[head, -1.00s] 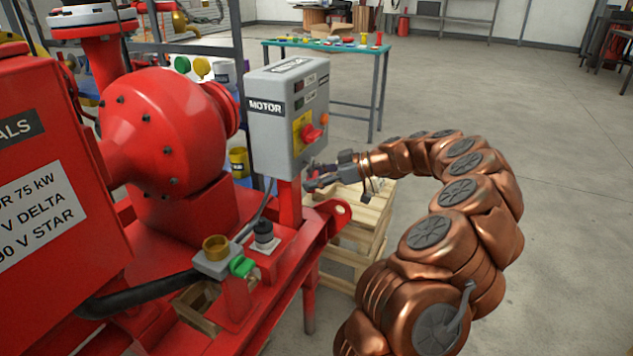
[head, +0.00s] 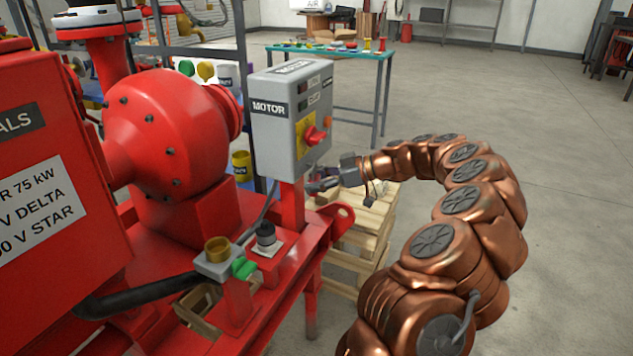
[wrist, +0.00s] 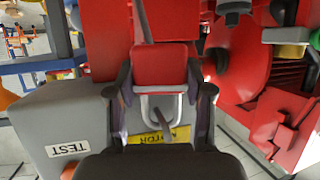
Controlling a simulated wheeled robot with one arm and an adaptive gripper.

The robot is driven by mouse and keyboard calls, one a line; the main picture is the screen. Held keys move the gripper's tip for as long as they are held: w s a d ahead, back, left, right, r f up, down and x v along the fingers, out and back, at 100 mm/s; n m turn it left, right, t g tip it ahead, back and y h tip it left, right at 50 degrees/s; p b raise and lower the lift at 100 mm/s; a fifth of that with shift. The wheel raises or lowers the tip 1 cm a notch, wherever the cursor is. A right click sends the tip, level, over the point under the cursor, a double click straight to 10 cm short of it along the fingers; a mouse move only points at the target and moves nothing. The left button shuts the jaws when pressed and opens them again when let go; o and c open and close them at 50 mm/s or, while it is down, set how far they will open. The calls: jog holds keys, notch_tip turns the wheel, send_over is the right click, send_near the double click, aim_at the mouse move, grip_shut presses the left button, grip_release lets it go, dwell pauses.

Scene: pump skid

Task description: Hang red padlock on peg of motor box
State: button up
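The red padlock (wrist: 165,68) is between the two fingers of my gripper (wrist: 160,78) in the wrist view, its pale shackle (wrist: 143,108) towards the bottom of that picture. The fingers press on the sides of its body. A thin grey bar shows within the shackle's outline; I cannot tell whether it passes through. In the head view my gripper (head: 326,184) is just below the right front of the grey motor box (head: 280,140); the padlock cannot be made out there. The box has a red switch knob on a yellow plate. I cannot clearly identify the peg.
The red pump (head: 165,130) and skid frame stand left of the box. A red post (head: 291,205) carries the box. Wooden pallets (head: 365,225) are stacked beyond my gripper. A bench (head: 340,53) with small items stands behind. The floor at right is clear.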

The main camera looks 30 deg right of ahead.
jog(key=o, duration=1.3)
jog(key=shift+o, duration=0.2)
jog(key=shift+d, duration=0.1)
jog(key=v, duration=1.2)
